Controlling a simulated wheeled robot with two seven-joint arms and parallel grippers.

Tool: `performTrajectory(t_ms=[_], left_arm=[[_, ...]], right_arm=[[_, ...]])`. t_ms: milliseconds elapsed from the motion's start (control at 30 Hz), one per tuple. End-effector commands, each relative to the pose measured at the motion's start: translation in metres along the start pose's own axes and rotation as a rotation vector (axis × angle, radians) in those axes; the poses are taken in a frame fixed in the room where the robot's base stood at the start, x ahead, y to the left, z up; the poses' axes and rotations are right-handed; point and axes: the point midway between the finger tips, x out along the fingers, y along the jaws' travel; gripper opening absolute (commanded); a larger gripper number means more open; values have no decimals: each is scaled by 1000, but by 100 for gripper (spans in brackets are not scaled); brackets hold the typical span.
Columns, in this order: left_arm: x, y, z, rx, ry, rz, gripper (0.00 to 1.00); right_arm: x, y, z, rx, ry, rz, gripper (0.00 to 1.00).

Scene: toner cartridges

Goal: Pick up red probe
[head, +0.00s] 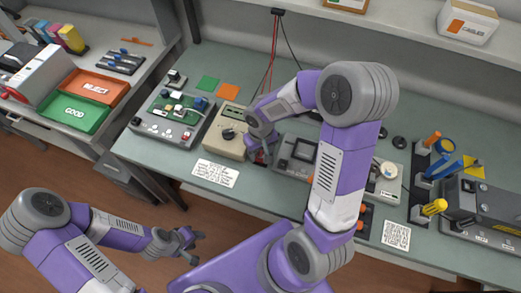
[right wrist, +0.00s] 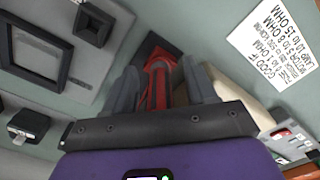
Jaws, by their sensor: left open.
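The red probe (right wrist: 160,88) stands in a dark holder, between the two fingers of my right gripper (right wrist: 160,82) in the right wrist view. In the head view only a bit of red (head: 261,157) shows under my right gripper (head: 258,152), and the rest is hidden by the hand. My left gripper (head: 191,240) is open and empty, in front of the bench and away from the probe.
A beige meter (head: 226,132) stands left of the probe, and a grey test fixture (head: 292,165) right of it. Red and black cables (head: 272,50) hang behind. A printed card (head: 215,173) lies in front of the meter. Green and red trays (head: 75,113) are at the left.

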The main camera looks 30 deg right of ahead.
Motion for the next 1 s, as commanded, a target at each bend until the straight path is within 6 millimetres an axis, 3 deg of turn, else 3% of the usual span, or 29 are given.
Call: performTrajectory(t_ms=[33, 333, 667, 1000], left_arm=[[0, 0, 0, 0, 0, 0, 43], [0, 0, 0, 0, 0, 0, 43], [-2, 1, 0, 0, 0, 0, 43], [-18, 7, 1, 0, 0, 0, 43]], right_arm=[[0, 0, 0, 0, 0, 0, 47], [0, 0, 0, 0, 0, 0, 1], [-7, 0, 0, 0, 1, 1, 0], [-73, 0, -1, -1, 5, 0, 0]])
